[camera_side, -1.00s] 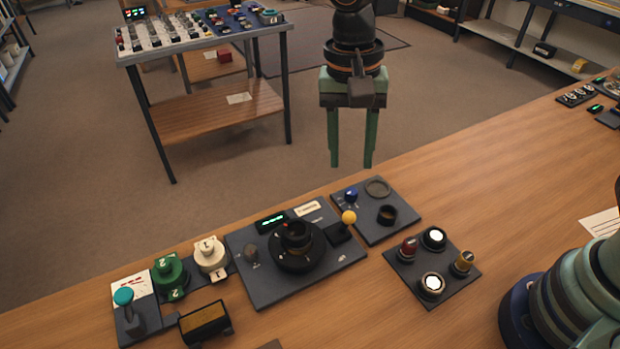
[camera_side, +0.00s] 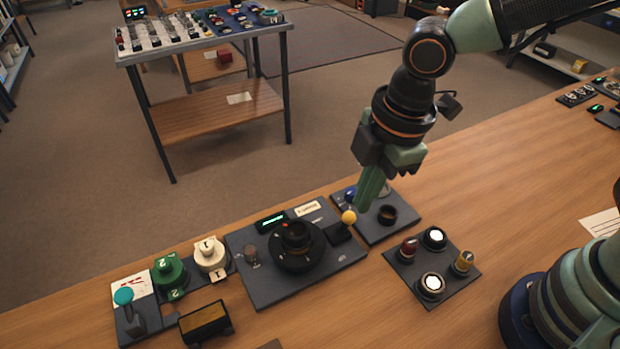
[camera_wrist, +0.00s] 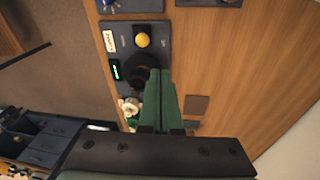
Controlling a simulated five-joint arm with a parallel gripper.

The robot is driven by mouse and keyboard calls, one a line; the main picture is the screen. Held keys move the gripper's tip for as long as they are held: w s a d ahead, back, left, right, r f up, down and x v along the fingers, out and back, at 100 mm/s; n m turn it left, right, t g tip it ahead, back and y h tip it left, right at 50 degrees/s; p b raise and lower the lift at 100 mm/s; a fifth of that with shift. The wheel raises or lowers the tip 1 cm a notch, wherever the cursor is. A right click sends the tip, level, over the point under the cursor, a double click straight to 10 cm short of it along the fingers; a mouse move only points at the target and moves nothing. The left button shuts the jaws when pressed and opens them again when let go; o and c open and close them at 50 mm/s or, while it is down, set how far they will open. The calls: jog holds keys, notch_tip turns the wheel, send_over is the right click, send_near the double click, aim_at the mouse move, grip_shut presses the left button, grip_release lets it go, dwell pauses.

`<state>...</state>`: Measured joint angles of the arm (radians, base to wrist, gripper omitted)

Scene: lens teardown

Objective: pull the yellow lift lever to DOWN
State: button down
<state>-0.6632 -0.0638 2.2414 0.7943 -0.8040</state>
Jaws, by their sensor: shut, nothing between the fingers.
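The yellow lift lever (camera_side: 349,217) has a round yellow knob and rises from a dark block on the right side of the grey panel (camera_side: 275,288). In the wrist view the yellow knob (camera_wrist: 143,40) lies just beyond my fingertips and a little to their left. My gripper (camera_side: 363,207) has green fingers and is tilted down beside the knob, close behind and right of it. I cannot tell whether it touches. In the wrist view my gripper (camera_wrist: 158,72) shows its fingers shut together and empty. The DOWN marking is too small to read.
A black round lens mount (camera_side: 296,247) stands left of the lever. A tray with a dark ring (camera_side: 387,214) is to the right. A button panel (camera_side: 410,275) lies nearer the front. Green (camera_side: 170,272) and cream (camera_side: 209,255) parts stand at left. The wooden table right of the trays is mostly clear.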

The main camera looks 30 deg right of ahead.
aim_at(346, 221)
jog(key=f+n, duration=0.3)
jog(key=n, duration=0.1)
jog(key=a+f+n, duration=0.1)
jog(key=f+n, duration=0.3)
jog(key=s+f+n+t+y, duration=0.1)
jog(key=f+n, duration=0.3)
jog(key=n, duration=0.1)
jog(key=shift+a+f, duration=0.15)
jog(key=shift+a, duration=0.15)
jog(key=shift+w+d+r, duration=0.3)
jog(key=shift+w+d, duration=0.1)
jog(key=shift+w, duration=0.2)
jog(key=shift+w+d+r, duration=0.3)
jog(key=shift+w+d, duration=0.05)
jog(key=shift+w, duration=0.25)
jog(key=shift+w+d+r, duration=0.2)
jog(key=shift+w+d, duration=0.1)
